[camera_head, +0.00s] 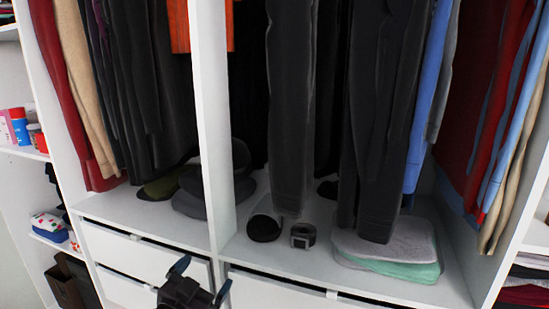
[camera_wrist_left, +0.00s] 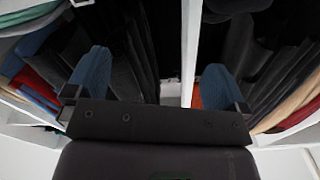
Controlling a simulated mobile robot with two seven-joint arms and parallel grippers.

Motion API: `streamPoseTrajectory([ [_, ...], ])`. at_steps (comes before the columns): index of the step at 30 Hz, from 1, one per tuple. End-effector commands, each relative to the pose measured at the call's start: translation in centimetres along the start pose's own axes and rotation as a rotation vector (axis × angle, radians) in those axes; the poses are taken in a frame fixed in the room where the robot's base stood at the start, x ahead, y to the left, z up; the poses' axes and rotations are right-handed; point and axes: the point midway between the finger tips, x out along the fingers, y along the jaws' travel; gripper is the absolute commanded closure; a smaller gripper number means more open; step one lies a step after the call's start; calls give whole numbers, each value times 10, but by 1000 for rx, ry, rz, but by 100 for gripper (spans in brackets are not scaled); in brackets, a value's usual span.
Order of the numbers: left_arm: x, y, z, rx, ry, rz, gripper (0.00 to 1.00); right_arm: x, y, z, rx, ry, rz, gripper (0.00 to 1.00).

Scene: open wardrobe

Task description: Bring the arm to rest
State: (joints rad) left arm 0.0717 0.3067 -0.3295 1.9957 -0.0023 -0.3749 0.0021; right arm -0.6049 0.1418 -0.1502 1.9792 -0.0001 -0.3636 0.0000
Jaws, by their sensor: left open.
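My left gripper (camera_head: 200,279) shows at the bottom of the head view, in front of the wardrobe's white drawers. Its two blue-tipped fingers are spread apart with nothing between them. In the left wrist view the same gripper (camera_wrist_left: 153,78) has its two blue fingers wide apart and empty, with the wardrobe and its hanging clothes behind. My right gripper is not in view.
The open wardrobe has a white upright divider (camera_head: 212,140) and white drawers (camera_head: 150,262) below. Dark trousers (camera_head: 292,110) hang over a shelf with folded grey cloth (camera_head: 390,241), a rolled belt (camera_head: 303,236) and a dark cap (camera_head: 264,228). Side shelves hold small items.

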Motion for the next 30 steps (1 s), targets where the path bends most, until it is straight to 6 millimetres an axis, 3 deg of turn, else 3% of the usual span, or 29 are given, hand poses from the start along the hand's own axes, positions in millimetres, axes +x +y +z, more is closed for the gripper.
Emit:
streamPoseTrajectory([
  [1, -15, -2, 25, -35, -47, -24, 0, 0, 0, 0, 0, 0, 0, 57],
  [6, -69, -6, 97, -123, -195, -100, 0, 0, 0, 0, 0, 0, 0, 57],
  [15, -191, 9, 202, -249, -468, -214, 0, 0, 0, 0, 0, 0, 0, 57],
  [18, -226, 20, 222, -278, -538, -231, 0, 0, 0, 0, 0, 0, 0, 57],
  [22, -257, 34, 237, -299, -599, -237, 0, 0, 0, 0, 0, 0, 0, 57],
  [25, -268, 37, 242, -304, -621, -238, 0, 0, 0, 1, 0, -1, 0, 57],
  [30, -272, 38, 243, -305, -628, -238, 0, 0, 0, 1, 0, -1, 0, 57],
])
